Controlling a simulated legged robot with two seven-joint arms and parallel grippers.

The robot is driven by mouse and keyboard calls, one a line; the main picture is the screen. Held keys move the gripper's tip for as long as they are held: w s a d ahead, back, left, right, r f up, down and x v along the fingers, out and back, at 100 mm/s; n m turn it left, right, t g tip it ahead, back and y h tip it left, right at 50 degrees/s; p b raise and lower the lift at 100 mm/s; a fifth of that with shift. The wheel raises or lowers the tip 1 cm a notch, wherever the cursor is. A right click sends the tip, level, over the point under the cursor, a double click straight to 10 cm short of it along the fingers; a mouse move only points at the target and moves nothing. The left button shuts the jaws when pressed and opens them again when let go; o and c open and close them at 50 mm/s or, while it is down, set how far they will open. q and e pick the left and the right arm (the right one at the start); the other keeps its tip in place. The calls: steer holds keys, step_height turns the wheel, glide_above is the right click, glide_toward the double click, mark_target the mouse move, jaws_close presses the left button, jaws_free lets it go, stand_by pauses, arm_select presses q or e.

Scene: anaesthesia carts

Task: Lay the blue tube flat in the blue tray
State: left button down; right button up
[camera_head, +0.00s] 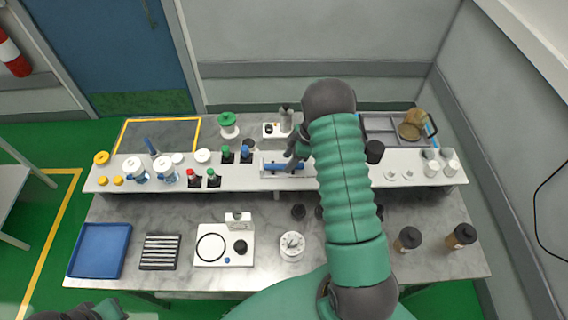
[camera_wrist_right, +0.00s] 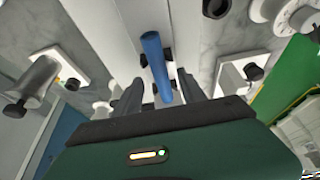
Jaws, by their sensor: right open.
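The blue tube (camera_head: 284,167) lies on its side on a small light holder on the raised white shelf. My right gripper (camera_head: 296,160) is over the shelf at the tube, partly covering it. In the right wrist view the blue tube (camera_wrist_right: 156,62) extends between the two dark, spread fingers (camera_wrist_right: 160,92). The fingers are open, and I cannot tell whether either one touches the tube. The blue tray (camera_head: 100,250) is empty at the front left of the counter. A small part of my left arm (camera_head: 108,309) shows at the bottom left; its fingertips are not clear.
A dark slotted rack (camera_head: 160,252) stands right of the tray, then a white device (camera_head: 224,245) and a white dial (camera_head: 292,244). Several bottles and capped vials line the shelf left of the tube. Brown-black jars (camera_head: 409,238) stand at front right.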

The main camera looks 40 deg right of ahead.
steer(key=shift+x, duration=1.05)
jaws_close()
arm_select(q)
steer(key=shift+r, duration=0.3)
